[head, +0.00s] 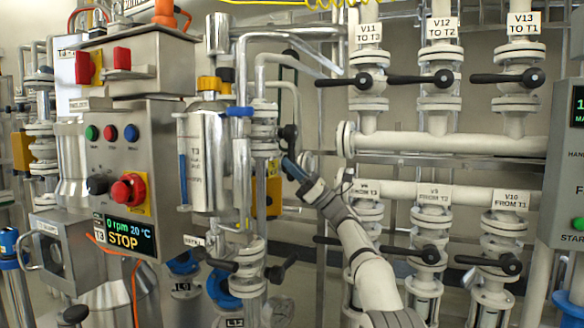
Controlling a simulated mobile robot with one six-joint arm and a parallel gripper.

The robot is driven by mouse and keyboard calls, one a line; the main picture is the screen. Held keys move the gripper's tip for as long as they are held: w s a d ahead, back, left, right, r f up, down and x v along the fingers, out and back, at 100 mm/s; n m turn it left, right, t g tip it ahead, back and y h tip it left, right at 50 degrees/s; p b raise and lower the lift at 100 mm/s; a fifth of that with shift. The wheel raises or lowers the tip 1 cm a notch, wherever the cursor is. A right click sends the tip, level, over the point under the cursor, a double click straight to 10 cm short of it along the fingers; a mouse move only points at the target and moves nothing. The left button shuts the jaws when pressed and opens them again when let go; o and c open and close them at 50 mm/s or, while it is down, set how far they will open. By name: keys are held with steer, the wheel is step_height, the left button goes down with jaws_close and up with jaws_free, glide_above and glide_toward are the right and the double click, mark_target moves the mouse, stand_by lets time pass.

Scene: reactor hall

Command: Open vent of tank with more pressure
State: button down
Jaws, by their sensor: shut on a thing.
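A steel vessel labelled T3 (205,160) stands left of centre with a level strip on its side. A vertical pipe with flanged valves runs just right of it. A black valve handle (290,135) sits on the pipe's right side. My gripper (291,163) reaches up to this handle from the lower right and is shut on it; the fingertips are small and partly hidden. No pressure reading is legible, and the vent's state cannot be told.
A control box (122,165) at left shows "T3, 0 rpm, 20 °C, STOP" and has a red emergency knob. Valves V11 (364,82), V12 (440,80) and V13 (520,78) line the right, with another row below. Pipes crowd both sides of my arm.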

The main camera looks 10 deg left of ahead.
steer(key=c, duration=1.3)
jaws_free()
steer(key=shift+b+v, duration=0.75)
steer(key=shift+v, duration=3.15)
